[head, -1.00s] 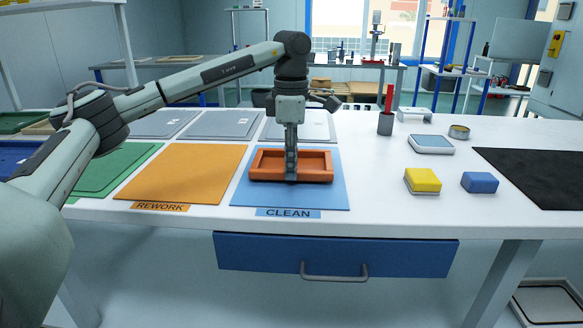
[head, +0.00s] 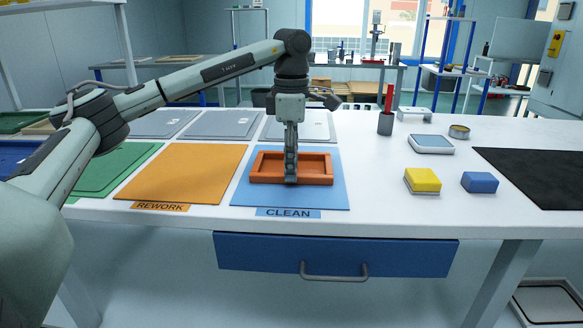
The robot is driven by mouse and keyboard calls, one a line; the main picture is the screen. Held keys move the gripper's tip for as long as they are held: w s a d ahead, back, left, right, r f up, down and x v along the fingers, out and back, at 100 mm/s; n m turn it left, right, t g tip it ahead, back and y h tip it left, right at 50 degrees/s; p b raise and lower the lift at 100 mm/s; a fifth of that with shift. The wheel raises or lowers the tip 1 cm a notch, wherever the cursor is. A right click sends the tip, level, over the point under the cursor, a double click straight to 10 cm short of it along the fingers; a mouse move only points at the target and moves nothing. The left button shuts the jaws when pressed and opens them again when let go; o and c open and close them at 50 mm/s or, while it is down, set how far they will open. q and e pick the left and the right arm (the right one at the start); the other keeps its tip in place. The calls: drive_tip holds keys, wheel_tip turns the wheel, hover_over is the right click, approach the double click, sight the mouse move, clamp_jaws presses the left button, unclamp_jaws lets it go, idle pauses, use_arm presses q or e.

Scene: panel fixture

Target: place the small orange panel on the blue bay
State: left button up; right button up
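The small orange panel (head: 318,178) is a shallow tray-like frame with raised walls. It is over the blue bay (head: 245,195), a flat blue mat with a "CLEAN" label (head: 288,213) at its front edge. The panel looks level and lies within the mat's outline; I cannot tell whether it touches the mat. One finger hides part of the panel. My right gripper is not in view.
An orange mat (head: 185,172) labelled "REWORK" and green sheets (head: 115,168) lie to the left. Grey panels (head: 225,125) lie behind. A yellow block (head: 422,180), a blue block (head: 479,182) and a black mat (head: 540,175) are on the right. White table is clear between.

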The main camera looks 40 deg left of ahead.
use_arm(q)
wheel_tip(320, 180, up, 11)
drive_tip(key=p, duration=0.1)
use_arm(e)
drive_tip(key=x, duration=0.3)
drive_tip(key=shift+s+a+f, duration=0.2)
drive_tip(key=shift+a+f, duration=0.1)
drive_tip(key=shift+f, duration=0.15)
